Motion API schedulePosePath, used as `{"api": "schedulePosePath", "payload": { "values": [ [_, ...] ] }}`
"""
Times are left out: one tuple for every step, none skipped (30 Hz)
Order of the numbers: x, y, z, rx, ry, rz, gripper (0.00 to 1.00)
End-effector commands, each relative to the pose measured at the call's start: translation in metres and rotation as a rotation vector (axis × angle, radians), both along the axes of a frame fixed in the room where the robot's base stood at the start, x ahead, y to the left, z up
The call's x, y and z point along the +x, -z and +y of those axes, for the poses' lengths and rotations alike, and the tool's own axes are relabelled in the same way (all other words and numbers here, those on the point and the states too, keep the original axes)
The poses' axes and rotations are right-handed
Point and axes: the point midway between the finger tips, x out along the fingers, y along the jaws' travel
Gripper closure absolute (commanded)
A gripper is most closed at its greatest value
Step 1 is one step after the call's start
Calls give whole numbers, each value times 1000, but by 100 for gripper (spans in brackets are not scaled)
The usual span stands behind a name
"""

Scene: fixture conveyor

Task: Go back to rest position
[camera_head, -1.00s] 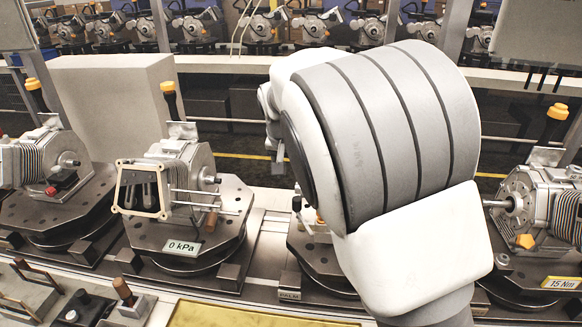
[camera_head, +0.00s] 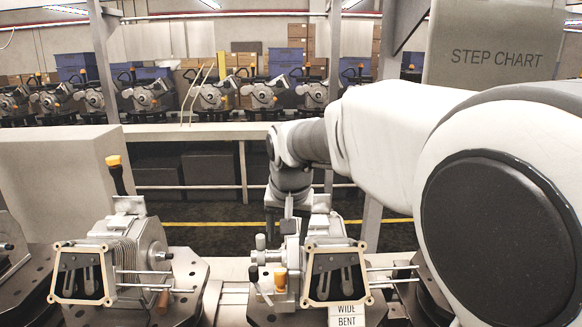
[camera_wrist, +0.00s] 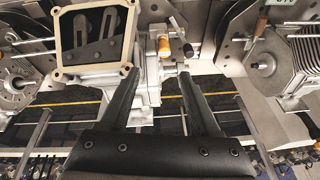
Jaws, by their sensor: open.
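My gripper (camera_wrist: 154,85) is open in the wrist view, with its two dark fingers spread apart. A machine unit with a beige-framed opening (camera_wrist: 93,42) lies beyond the fingertips; one finger overlaps the frame's right side in the picture. Nothing shows clamped between the fingers. In the head view my arm reaches in from the right, and its wrist is above and behind the middle unit (camera_head: 338,272). A sign reading "WIDE BENT" (camera_head: 347,314) sits below that unit's frame. I cannot tell whether the fingers touch the unit.
Another framed unit (camera_head: 83,275) with an orange-capped handle (camera_head: 114,162) stands to the left. A pale box-like panel (camera_head: 55,170) rises behind it. A "STEP CHART" board (camera_head: 497,50) is at upper right. A back line (camera_head: 195,130) carries several similar units.

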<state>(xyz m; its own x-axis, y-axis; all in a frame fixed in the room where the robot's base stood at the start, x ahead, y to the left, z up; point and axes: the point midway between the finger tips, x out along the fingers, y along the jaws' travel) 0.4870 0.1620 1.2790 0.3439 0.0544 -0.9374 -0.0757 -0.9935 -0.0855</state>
Motion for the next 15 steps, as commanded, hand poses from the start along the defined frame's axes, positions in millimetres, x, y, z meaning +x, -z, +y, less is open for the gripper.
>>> {"api": "schedulePosePath", "payload": {
  "values": [
    [-12,-8,-18,18,4,-2,37],
    [-19,-11,-28,25,3,-2,37],
    [-30,-15,-39,34,0,-5,37],
    [-38,-18,-48,38,-4,-6,37],
    [-46,-21,-56,43,-7,-10,37],
    [-57,-24,-66,48,-11,-14,37],
    [-65,-26,-73,52,-15,-18,37],
    [-74,-28,-80,53,-19,-24,37],
    [-86,-29,-89,54,-22,-30,37],
    [-94,-31,-95,54,-27,-37,37],
    [-103,-31,-101,52,-28,-43,37],
    [-116,-32,-109,49,-34,-52,37],
    [-125,-32,-114,46,-38,-58,37],
    [-134,-32,-119,42,-42,-65,37],
    [-146,-31,-125,34,-47,-74,37]
  ]
}}
